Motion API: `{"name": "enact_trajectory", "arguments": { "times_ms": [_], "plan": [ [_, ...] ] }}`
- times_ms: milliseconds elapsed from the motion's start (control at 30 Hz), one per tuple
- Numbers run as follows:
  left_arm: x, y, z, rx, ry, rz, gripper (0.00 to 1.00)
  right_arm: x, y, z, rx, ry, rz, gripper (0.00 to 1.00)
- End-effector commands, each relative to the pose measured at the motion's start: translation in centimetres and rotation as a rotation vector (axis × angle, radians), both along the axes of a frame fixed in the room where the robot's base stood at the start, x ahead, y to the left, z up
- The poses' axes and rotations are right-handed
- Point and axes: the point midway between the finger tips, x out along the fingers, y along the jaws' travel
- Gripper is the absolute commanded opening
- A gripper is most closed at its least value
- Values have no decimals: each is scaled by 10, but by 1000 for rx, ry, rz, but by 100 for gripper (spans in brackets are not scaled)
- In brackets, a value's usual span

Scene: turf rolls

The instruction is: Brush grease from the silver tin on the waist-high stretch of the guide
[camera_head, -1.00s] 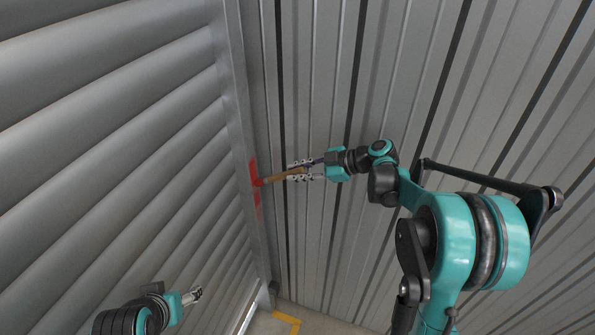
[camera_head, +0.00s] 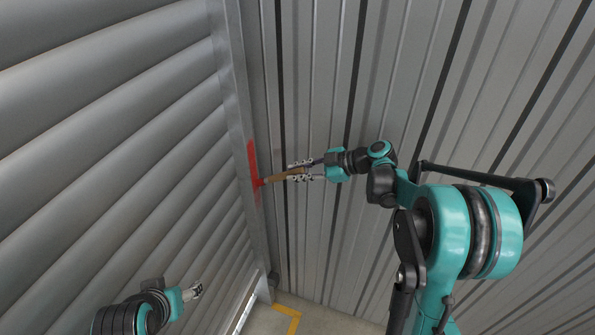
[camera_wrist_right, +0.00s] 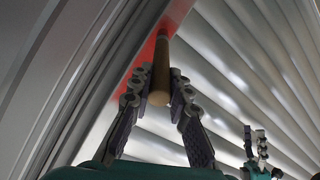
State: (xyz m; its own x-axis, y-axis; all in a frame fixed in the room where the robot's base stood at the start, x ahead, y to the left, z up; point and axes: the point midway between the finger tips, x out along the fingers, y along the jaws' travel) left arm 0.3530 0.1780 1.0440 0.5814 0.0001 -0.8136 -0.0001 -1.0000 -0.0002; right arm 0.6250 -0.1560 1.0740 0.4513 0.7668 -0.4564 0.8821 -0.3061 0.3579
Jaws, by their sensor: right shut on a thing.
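The brush's wooden handle (camera_head: 279,176) is held in my right gripper (camera_head: 300,171), which is shut on it. The brush points left, and its far end meets a red patch (camera_head: 253,163) on the upright metal guide (camera_head: 236,105). In the right wrist view the handle (camera_wrist_right: 160,72) lies between the two fingers, with the red patch (camera_wrist_right: 178,14) beyond it. The bristles are not clearly visible. My left gripper (camera_head: 193,291) is low at the left, away from the guide, too small to judge. The silver tin is not in view.
A slatted shutter (camera_head: 110,150) fills the left, and a ribbed metal wall (camera_head: 315,240) stands behind and right of the guide. The floor (camera_head: 325,322) with a yellow line (camera_head: 287,311) shows at the bottom. The space between my arms is clear.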

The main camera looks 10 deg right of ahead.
Motion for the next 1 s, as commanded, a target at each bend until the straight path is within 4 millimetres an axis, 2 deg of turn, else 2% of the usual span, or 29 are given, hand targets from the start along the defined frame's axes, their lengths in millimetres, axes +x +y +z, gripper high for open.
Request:
{"name": "enact_trajectory", "arguments": {
  "times_ms": [167,400,667,1000],
  "plan": [
    [0,0,-7,0,0,0,66,0,0,-9,0,0,0,0],
    [0,0,-25,0,0,0,66,1,1,-32,0,0,0,0],
    [0,0,-31,0,0,0,66,1,1,-40,0,0,0,0],
    [0,0,-54,0,0,0,66,-1,-1,-71,0,0,0,0]
  ]
}}
